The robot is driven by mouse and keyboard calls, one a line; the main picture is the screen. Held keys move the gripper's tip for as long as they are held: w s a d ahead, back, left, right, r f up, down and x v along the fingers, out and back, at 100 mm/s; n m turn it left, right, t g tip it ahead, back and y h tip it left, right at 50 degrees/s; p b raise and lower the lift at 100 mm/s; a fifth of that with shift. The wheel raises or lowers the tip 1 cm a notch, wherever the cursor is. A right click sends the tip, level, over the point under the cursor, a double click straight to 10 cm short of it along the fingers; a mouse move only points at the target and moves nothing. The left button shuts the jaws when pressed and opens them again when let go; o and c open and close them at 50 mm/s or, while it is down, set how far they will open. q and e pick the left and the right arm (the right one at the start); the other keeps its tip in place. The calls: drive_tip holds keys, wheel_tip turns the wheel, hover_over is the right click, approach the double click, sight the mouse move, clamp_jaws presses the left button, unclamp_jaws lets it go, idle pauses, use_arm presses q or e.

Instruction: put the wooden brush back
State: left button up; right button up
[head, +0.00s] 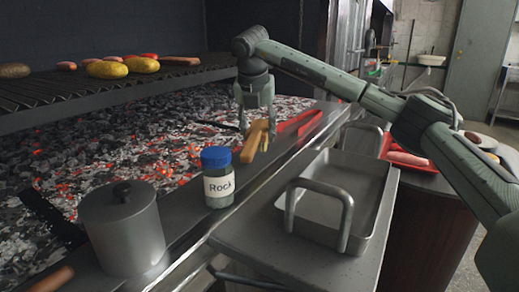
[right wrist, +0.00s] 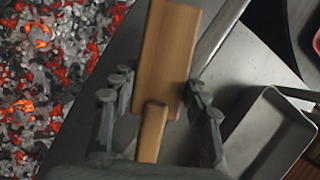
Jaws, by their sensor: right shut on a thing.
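The wooden brush (head: 252,143) is a light brown block with a narrower handle, in my right gripper (head: 257,122) above the steel ledge at the edge of the coals. In the right wrist view the brush (right wrist: 167,60) extends away from between the fingers of my right gripper (right wrist: 158,105), which is shut on it. In the head view the fingers partly cover the brush, and I cannot tell how far it is above the ledge. My left gripper is not in view.
A blue-lidded jar (head: 218,178) and a lidded metal pot (head: 122,228) stand on the ledge (head: 190,205). A red item (head: 300,122) lies beyond the brush. An empty metal tray (head: 340,215) stands right. Glowing coals (head: 130,150) and a grate with food (head: 60,88) are left.

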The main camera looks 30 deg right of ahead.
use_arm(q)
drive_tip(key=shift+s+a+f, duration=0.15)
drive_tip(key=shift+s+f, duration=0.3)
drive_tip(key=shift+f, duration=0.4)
use_arm(e)
drive_tip(key=shift+f, duration=2.45)
drive_tip(key=shift+f, duration=0.1)
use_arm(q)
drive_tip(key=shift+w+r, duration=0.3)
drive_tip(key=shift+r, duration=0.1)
use_arm(e)
drive_tip(key=o, duration=1.3)
drive_tip(key=shift+o, duration=0.2)
